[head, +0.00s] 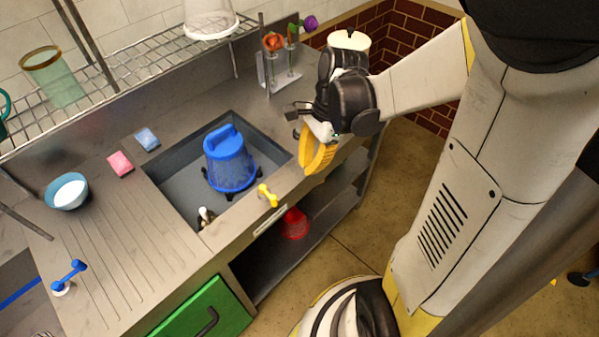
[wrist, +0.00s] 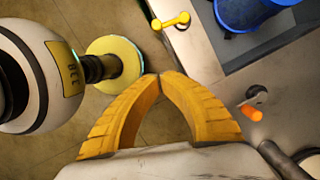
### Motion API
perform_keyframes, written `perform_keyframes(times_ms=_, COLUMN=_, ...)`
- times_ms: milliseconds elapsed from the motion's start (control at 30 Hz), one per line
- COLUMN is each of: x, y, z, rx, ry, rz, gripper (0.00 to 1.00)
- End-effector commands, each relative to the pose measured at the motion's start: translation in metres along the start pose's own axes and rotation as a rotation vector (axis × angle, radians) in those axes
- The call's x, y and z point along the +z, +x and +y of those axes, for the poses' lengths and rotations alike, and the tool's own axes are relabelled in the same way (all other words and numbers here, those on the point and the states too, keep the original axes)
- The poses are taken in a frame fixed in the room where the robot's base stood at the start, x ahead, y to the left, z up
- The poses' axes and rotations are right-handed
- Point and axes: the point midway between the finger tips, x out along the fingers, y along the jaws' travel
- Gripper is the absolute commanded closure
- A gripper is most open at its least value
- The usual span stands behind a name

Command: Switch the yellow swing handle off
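The yellow swing handle (head: 268,195) is a small bar with rounded ends on the counter's front rim, before the sink. In the wrist view the yellow swing handle (wrist: 171,21) shows at the top, beyond my fingertips and apart from them. My gripper (head: 308,170) hangs to the right of the handle, over the counter's front edge. In the wrist view my gripper (wrist: 160,75) has its two yellow fingers meeting at the tips, with nothing between them.
A sink (head: 168,172) holds a blue bucket (head: 230,165). A blue handle (head: 70,276) stands on the counter at left. An orange-ended fitting (wrist: 251,112) is right of my fingers in the wrist view. Flowers (head: 273,43) stand in a rack at the back. A red basket (head: 294,224) sits on the lower shelf.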

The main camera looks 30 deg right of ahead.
Motion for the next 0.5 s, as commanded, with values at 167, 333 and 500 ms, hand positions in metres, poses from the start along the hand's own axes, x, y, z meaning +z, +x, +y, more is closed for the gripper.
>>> perform_keyframes(times_ms=167, x=-0.001, y=0.041, z=-0.001, rx=0.0, ry=-0.002, rz=0.0, gripper=1.0)
perform_keyframes(times_ms=333, x=-0.001, y=0.078, z=-0.001, rx=-0.001, ry=-0.002, rz=0.0, gripper=1.0)
perform_keyframes(times_ms=500, x=0.018, y=0.09, z=0.0, rx=0.0, ry=-0.005, rz=0.0, gripper=1.0)
